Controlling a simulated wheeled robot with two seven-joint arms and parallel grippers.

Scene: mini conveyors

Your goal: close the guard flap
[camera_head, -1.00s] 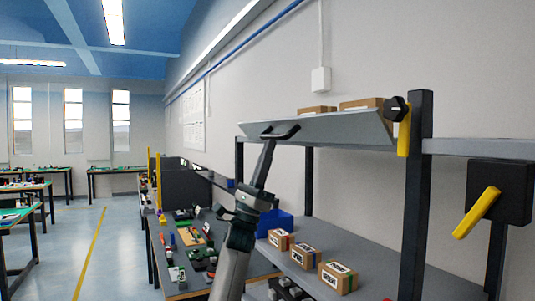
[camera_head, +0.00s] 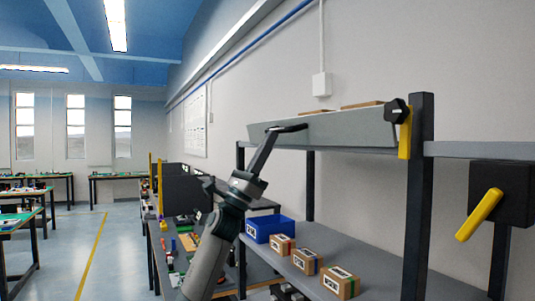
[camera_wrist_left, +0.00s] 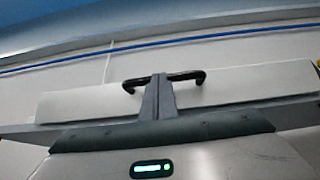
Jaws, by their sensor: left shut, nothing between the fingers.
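The guard flap (camera_head: 345,127) is a long grey panel along the front of the upper shelf, standing close to upright. Its black handle (camera_head: 292,128) is at the flap's left part in the head view. My left gripper (camera_head: 270,133) reaches up to this handle from below. In the left wrist view the shut fingers (camera_wrist_left: 157,98) overlap the middle of the handle (camera_wrist_left: 188,76), in front of the flap (camera_wrist_left: 235,85). Nothing is held between them; I cannot tell whether they touch the handle or flap. My right gripper is not in view.
Boxes (camera_head: 361,104) behind the flap show only their tops. A black post (camera_head: 418,190) with a yellow lever (camera_head: 404,135) stands at the flap's right end. Below are a blue bin (camera_head: 268,229) and several cartons (camera_head: 306,261) on the lower shelf.

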